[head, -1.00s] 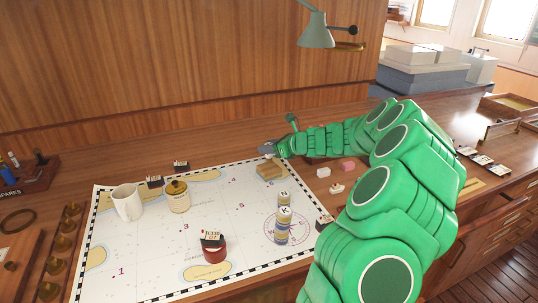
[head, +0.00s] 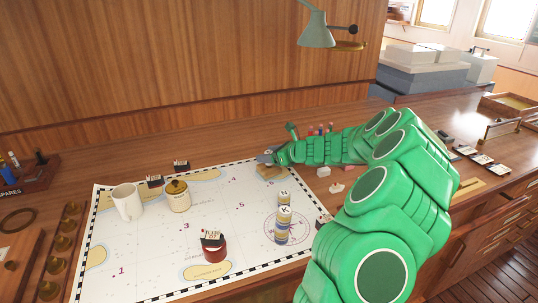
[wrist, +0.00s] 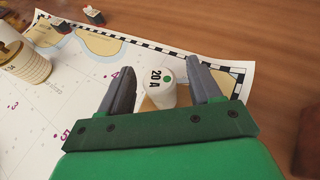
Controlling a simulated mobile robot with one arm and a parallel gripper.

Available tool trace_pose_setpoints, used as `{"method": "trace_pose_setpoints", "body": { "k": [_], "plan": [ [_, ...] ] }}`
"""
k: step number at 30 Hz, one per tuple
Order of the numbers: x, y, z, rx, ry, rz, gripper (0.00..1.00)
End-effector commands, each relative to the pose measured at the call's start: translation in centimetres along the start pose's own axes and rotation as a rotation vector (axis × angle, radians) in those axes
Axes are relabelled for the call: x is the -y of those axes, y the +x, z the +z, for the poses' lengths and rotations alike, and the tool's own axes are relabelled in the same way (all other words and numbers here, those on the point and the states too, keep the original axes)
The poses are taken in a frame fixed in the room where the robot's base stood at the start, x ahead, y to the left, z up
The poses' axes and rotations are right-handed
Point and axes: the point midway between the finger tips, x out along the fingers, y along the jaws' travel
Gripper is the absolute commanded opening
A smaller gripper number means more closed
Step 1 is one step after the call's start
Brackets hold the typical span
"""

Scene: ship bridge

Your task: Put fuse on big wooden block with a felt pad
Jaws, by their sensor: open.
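A white fuse (wrist: 161,86) marked "20 A" with a green dot is between the fingers of my gripper (wrist: 165,85) in the wrist view. The fingers stand apart on either side of it, with a visible gap at least on the left. A tan wooden block (wrist: 148,104) shows below the fuse, which appears to rest on it; the contact is hidden. In the head view the block (head: 272,175) lies at the chart's far right corner, partly behind my gripper (head: 264,158). I cannot make out a felt pad or the fuse there.
The chart (head: 140,250) carries a white mug (head: 127,202), a cream lidded jar (head: 177,197), a red round pot (head: 213,248) and a stack of discs (head: 283,225). Small coloured pieces (head: 320,129) stand behind my arm. A lamp (head: 316,32) hangs above the desk.

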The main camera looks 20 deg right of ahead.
Motion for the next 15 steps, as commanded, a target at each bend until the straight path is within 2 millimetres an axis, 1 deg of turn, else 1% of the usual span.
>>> {"method": "trace_pose_setpoints", "body": {
  "k": [5,7,11,15],
  "plan": [
    [0.0,-0.1,0.2,0.0,0.0,-0.001,0.64],
    [0.1,-0.5,0.3,0.001,0.0,-0.002,0.64],
    [0.1,-1.8,0.3,0.001,-0.001,-0.003,0.64],
    [0.1,-3.7,0.2,0.0,0.0,-0.004,0.64]
  ]
}}
